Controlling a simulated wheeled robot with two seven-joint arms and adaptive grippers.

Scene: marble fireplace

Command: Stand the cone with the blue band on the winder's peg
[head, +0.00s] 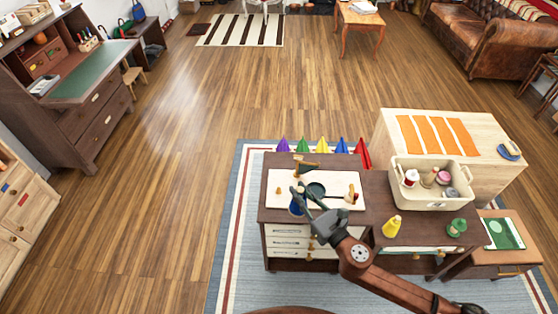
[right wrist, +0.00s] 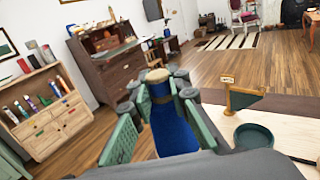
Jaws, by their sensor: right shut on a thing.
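My right gripper (head: 305,198) is shut on a blue cone (head: 296,208), over the left part of a pale board on the dark cabinet. In the right wrist view the blue cone (right wrist: 174,128) sits between the green finger pads, with a tan top and a brownish ring near it. A yellow cone (head: 392,227) and a green cone (head: 456,227) stand on the lower dark top to the right. The winder's peg cannot be told for sure; a round dark green dish (head: 316,190) and a small wooden post with a green flag-like plate (head: 304,164) are on the board. My left gripper is out of view.
The pale board (head: 339,181) also bears a small wooden piece (head: 350,196) at its right. A cream bin (head: 436,202) with several spools stands to the right. Several coloured cones (head: 321,146) line the cabinet's far side. Open wooden floor lies to the left.

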